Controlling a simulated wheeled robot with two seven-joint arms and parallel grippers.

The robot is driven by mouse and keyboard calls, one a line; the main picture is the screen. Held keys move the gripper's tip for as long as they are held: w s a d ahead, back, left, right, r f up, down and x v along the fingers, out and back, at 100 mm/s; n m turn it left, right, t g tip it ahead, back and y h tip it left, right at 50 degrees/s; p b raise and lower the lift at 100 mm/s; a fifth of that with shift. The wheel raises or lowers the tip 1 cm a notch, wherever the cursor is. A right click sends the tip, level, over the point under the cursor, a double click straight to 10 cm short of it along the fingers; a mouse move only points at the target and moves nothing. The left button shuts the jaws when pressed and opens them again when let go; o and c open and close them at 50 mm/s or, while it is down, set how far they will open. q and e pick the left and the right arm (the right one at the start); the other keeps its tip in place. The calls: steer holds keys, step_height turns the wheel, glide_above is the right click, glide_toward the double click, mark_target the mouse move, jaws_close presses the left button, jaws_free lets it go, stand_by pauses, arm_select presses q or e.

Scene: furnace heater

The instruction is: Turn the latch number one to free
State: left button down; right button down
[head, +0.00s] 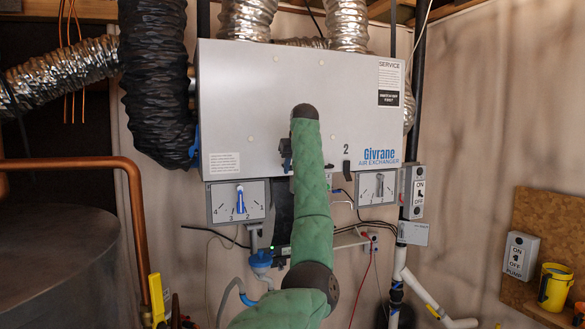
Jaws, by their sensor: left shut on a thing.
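The grey air exchanger box (245,100) hangs on the wall, with a black latch (346,170) under the printed number 2 at its lower edge. My left arm, in a green sleeve, rises in front of the box. My left gripper (287,155) shows as a small dark part beside the sleeve, at the box's lower edge. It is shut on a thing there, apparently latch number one. The sleeve hides most of that latch and any number by it, so I cannot tell how far it is turned. My right gripper is not in view.
A dial (238,201) with a blue pointer is below the box at left, another dial (376,188) at right. An on/off switch (417,192) is beside it. A copper pipe (134,220) and a tank (60,268) stand at left. A yellow cup (553,287) is at far right.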

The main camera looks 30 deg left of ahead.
arm_select(q)
steer(key=c, duration=1.5)
jaws_free()
steer(key=shift+r, duration=0.25)
steer(key=o, duration=0.3)
steer(key=shift+o, duration=0.2)
steer(key=shift+w+a+f, duration=0.1)
steer(key=shift+f, duration=0.05)
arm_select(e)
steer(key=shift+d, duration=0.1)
arm_select(q)
steer(key=shift+d+r+b, duration=0.2)
steer(key=shift+b, duration=0.25)
steer(key=b+v, duration=0.3)
steer(key=v, duration=0.4)
steer(key=shift+b, duration=0.3)
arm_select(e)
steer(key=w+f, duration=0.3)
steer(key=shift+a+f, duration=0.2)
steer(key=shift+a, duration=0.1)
arm_select(q)
steer(key=shift+r, duration=0.15)
